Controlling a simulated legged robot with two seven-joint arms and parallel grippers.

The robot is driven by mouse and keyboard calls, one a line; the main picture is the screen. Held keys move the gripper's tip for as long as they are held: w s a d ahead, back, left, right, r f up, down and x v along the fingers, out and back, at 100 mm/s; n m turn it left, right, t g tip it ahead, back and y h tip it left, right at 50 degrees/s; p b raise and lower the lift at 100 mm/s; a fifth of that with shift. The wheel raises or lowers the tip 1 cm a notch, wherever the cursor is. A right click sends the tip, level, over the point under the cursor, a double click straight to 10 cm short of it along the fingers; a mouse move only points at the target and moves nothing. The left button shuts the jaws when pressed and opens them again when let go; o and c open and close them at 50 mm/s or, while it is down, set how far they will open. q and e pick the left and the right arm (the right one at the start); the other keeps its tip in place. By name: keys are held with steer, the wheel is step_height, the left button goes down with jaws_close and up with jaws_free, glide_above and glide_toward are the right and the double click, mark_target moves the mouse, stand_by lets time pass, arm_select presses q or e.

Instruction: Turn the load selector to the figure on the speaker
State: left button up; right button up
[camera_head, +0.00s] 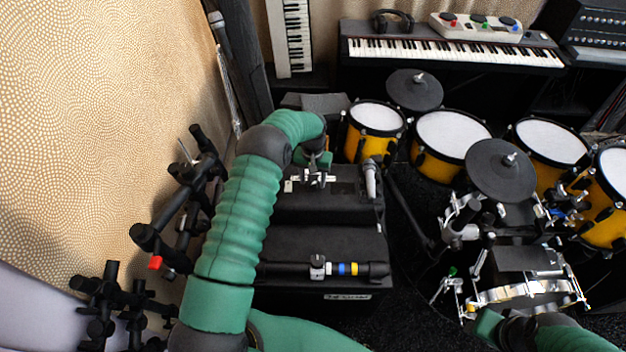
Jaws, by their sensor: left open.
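A black speaker cabinet (345,245) stands in the middle, with a small white label (347,297) on its front edge. The figure on the label is too small to read. A slim black unit (375,269) with blue and yellow bands lies across the cabinet. A silver knob (318,267) on this unit looks like the load selector; its setting cannot be read. My left gripper (314,179) is open and empty beyond the knob, over the black box behind, apart from the knob.
A microphone (371,180) stands at the right of the rear box. Yellow drums (447,140) and dark pads (500,170) fill the right. Black stands (185,205) crowd the left by the patterned wall. A keyboard (455,50) is at the back.

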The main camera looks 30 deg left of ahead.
mark_target(313, 182)
arm_select(q)
step_height(313, 182, up, 16)
steer(key=p, duration=0.2)
steer(key=shift+r, duration=0.15)
steer(key=s+d+r+m+p, duration=0.1)
steer(key=s+d+r+p, duration=0.2)
steer(key=d+r+p, duration=0.3)
steer(key=s+d+r+m+t+p, duration=0.1)
steer(key=s+d+r+p, duration=0.2)
steer(key=s, duration=0.7)
steer(key=s+d+r+m+t+p, duration=0.1)
steer(key=s+d+r+p, duration=0.2)
steer(key=s+d+r, duration=0.3)
steer(key=s+d, duration=0.1)
steer(key=s, duration=0.4)
steer(key=shift+s+d+r+m+t, duration=0.2)
steer(key=shift+d+m+t, duration=0.1)
steer(key=shift+m, duration=0.1)
steer(key=shift+s+d, duration=0.1)
steer(key=shift+d, duration=0.1)
steer(key=shift+a, duration=0.15)
